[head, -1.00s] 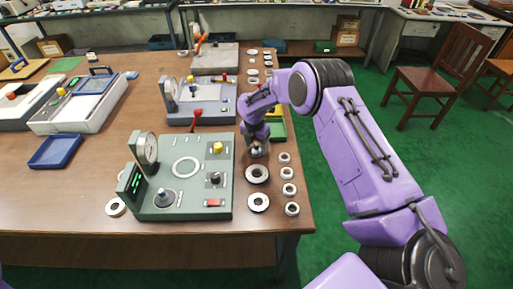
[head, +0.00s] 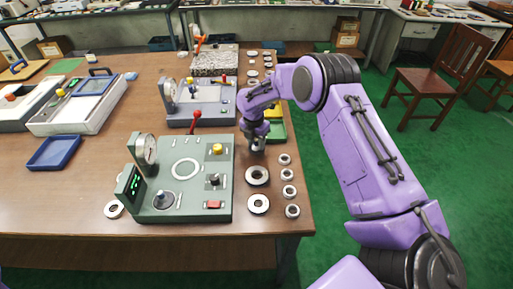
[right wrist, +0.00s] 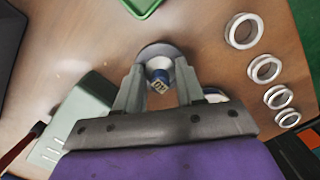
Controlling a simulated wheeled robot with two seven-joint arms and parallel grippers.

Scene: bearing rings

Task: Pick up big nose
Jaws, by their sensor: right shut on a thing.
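The big nose (right wrist: 160,76) is a round metal piece with a wide grey flange and a blue-banded, light-tipped middle. In the right wrist view it sits between the two fingers of my right gripper (right wrist: 157,88), which is shut on it. In the head view my right gripper (head: 257,146) points down over the table's right side, just behind the large rings, and mostly hides the nose. I cannot tell whether the nose touches the table. My left gripper is not in view.
A green tester (head: 184,178) with a gauge stands left of the gripper. Two large rings (head: 257,175) and several small rings (head: 285,159) lie in front and to the right. The table's right edge is near.

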